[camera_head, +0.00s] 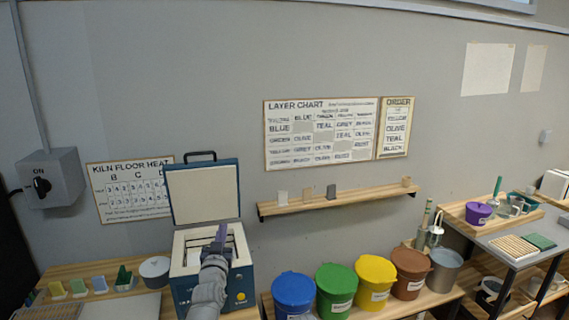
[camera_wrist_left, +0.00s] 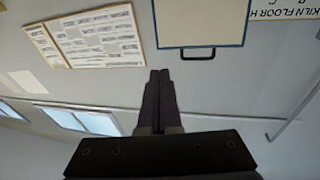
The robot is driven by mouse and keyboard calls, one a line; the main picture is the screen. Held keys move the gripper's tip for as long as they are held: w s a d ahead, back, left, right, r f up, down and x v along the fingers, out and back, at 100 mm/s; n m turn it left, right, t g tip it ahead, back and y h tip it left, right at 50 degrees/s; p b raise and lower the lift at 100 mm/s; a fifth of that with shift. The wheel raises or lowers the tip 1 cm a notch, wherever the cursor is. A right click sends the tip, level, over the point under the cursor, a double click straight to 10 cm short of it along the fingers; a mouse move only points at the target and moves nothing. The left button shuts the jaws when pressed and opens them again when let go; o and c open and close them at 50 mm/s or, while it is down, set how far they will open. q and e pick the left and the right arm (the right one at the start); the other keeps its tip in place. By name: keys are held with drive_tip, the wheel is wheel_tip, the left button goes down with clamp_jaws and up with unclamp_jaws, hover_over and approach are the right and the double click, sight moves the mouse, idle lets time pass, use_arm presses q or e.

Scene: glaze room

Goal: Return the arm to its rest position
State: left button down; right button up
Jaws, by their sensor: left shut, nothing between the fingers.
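My left gripper (camera_head: 221,232) is in front of the open kiln (camera_head: 240,276) in the head view, raised over its opening. Its fingers are together and hold nothing. In the left wrist view the shut fingers (camera_wrist_left: 158,80) point up toward the wall, and the kiln's raised lid (camera_wrist_left: 200,22) shows at the top. In the head view the lid (camera_head: 203,193) stands upright behind the gripper. My arm hides part of the kiln's front and inside. My right gripper is in neither view.
Blue (camera_head: 293,292), green (camera_head: 336,288), yellow (camera_head: 375,281) and brown (camera_head: 411,270) lidded buckets stand right of the kiln. A narrow wall shelf (camera_head: 340,202) holds small tiles. Coloured test tiles (camera_head: 79,288) stand on the left bench. A side table (camera_head: 492,228) is at the right.

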use_arm(q)
drive_tip(key=s+d+f+m+g+h, duration=0.2)
drive_tip(key=s+d+f+g, duration=0.3)
drive_tip(key=f, duration=0.4)
drive_tip(key=s+d+f+m+g+h, duration=0.1)
drive_tip(key=s+d+f+g+h, duration=0.2)
drive_tip(key=d+f, duration=0.45)
drive_tip(key=s+f+g+y, duration=0.1)
drive_tip(key=s+f+g, duration=0.2)
drive_tip(key=s, duration=0.4)
drive_tip(key=s+f+g+y+b, duration=0.1)
drive_tip(key=s+f+g, duration=0.3)
drive_tip(key=s, duration=0.4)
drive_tip(key=s+f+g+y+b, duration=0.1)
drive_tip(key=s+f+g+y, duration=0.2)
drive_tip(key=s+g, duration=0.2)
drive_tip(key=s, duration=0.3)
drive_tip(key=shift+a+f+m, duration=0.25)
drive_tip(key=shift+m, duration=0.15)
